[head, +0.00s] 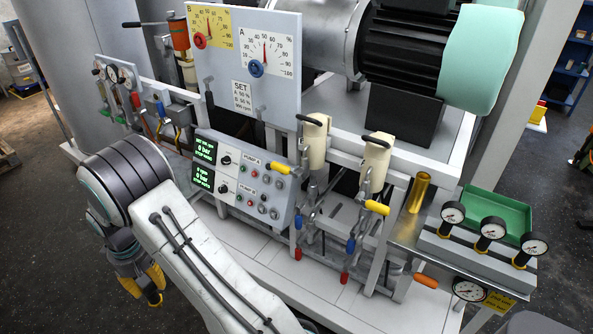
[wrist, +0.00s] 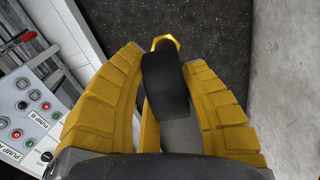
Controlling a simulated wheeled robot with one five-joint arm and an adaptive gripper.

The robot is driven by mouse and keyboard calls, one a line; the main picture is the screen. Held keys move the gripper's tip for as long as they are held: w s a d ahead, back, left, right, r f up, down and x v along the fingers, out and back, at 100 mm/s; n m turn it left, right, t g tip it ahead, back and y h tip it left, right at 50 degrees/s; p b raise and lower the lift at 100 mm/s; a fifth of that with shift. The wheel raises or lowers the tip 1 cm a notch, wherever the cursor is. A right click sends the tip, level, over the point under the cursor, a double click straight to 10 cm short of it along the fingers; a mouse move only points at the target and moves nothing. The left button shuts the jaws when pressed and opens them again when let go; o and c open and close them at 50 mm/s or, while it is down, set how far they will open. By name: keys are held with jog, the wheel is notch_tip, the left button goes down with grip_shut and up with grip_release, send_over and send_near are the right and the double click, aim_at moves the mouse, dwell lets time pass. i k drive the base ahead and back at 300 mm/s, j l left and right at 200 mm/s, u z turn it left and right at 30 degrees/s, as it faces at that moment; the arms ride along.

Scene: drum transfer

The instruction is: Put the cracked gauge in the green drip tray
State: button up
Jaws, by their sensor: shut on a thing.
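My gripper (head: 146,287) hangs low at the left in the head view, beyond my arm and left of the pump skid. In the wrist view my gripper (wrist: 163,62) is shut on a black round body with a brass hex fitting, a gauge (wrist: 165,88) seen edge-on. Its dial is turned away, so no crack shows. The green drip tray (head: 509,210) is at the right in the head view, behind a row of gauges and far from my gripper. The visible part of the tray's floor looks empty.
Three gauges (head: 491,230) stand on a grey block before the tray, with another gauge (head: 469,290) below. A brass cylinder (head: 419,191) stands left of the tray. Valve levers (head: 376,160) and the pump control panel (head: 243,178) lie between my gripper and the tray.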

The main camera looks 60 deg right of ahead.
aim_at(500, 214)
jog(key=k+j+u, duration=0.2)
jog(key=k, duration=0.4)
jog(key=k+u, duration=0.2)
jog(key=k, duration=0.35)
jog(key=k+u, duration=0.15)
jog(key=k, duration=0.25)
jog(key=k+j+u, duration=0.15)
jog(key=k, duration=0.3)
jog(key=k+j+u, duration=0.15)
jog(key=k, duration=0.25)
jog(key=k+l+u, duration=0.25)
jog(key=k+l, duration=0.25)
jog(key=k+l+u, duration=0.25)
jog(key=k+l, duration=0.35)
jog(key=k+l+u, duration=0.1)
jog(key=l, duration=0.25)
jog(key=k+l+u, duration=0.1)
jog(key=l, duration=0.25)
jog(key=k+l+u, duration=0.1)
jog(key=l, duration=0.25)
jog(key=k+l+u, duration=0.15)
jog(key=l, duration=0.15)
